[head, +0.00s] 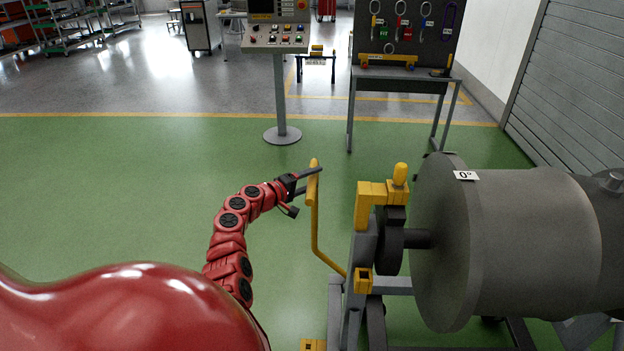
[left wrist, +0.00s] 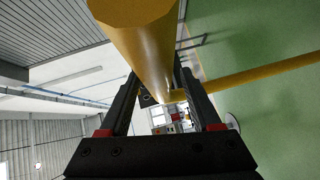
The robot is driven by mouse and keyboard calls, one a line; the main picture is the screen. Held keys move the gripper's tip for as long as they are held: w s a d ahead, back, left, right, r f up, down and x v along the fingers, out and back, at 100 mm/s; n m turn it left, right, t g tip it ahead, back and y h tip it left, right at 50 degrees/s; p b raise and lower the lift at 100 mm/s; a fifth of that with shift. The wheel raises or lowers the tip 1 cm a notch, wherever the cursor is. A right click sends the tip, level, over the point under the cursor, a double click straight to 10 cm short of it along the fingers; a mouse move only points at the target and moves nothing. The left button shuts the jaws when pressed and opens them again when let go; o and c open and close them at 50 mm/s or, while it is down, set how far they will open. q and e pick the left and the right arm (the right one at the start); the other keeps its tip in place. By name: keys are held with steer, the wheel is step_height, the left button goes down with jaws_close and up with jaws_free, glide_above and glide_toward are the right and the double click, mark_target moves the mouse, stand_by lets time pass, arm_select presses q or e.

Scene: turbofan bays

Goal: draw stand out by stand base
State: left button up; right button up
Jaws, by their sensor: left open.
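The stand (head: 353,270) is a grey frame with yellow brackets and carries a large grey cylinder (head: 530,235) marked 0°. A bent yellow bar handle (head: 315,225) rises from the stand's left side. My left gripper (head: 309,181) is at the upper part of this handle, with its jaws open. In the left wrist view the yellow bar (left wrist: 145,45) passes between the two dark fingers (left wrist: 160,85), and I cannot tell whether they touch it. The stand's base (head: 313,345) is partly cut off at the bottom. My right gripper is not in view.
A control console (head: 280,90) on a post stands behind. A tool table (head: 405,75) with a pegboard (head: 408,30) is at the back. A grey shutter wall (head: 570,80) is at the right. Green floor (head: 120,190) is clear on the left.

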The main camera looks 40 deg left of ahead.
arm_select(q)
jaws_close()
stand_by(0.3)
stand_by(1.1)
